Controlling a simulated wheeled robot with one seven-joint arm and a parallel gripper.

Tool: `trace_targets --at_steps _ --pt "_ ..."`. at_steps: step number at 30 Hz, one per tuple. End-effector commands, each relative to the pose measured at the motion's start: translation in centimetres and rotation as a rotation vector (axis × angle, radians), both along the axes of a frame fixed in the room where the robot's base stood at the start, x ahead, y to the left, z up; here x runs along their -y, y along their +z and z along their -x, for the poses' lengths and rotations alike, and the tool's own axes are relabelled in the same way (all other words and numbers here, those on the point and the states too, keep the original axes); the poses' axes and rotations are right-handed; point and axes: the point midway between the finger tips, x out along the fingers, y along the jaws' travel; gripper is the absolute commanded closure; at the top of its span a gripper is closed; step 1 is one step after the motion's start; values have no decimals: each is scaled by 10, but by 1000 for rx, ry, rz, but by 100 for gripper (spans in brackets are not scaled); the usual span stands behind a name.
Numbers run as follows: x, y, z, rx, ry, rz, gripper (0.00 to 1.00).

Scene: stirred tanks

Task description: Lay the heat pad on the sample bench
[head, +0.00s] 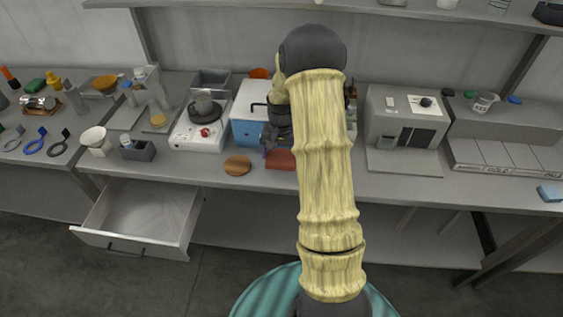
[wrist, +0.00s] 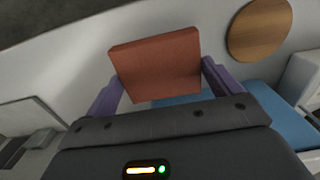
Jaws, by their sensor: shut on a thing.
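The heat pad looks like a flat reddish-brown square block (wrist: 158,64), held between the two purple fingers of my gripper (wrist: 160,88) in the wrist view. In the head view the same pad (head: 281,159) shows at the front of the grey sample bench (head: 215,176), just below my gripper (head: 278,143). My arm hides part of the gripper and the area to its right. I cannot tell whether the pad touches the bench top.
A round wooden disc (head: 237,166) lies just left of the pad. A blue-and-white box (head: 248,115) stands behind. A hotplate (head: 200,128) with a dark pan is further left, a grey machine (head: 405,125) to the right. A drawer (head: 140,218) hangs open below the bench.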

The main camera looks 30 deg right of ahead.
Motion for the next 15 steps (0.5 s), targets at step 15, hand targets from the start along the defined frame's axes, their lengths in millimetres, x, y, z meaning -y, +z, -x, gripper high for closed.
trace_targets --at_steps 15 --pt "0 -21 1 -3 1 -1 32"
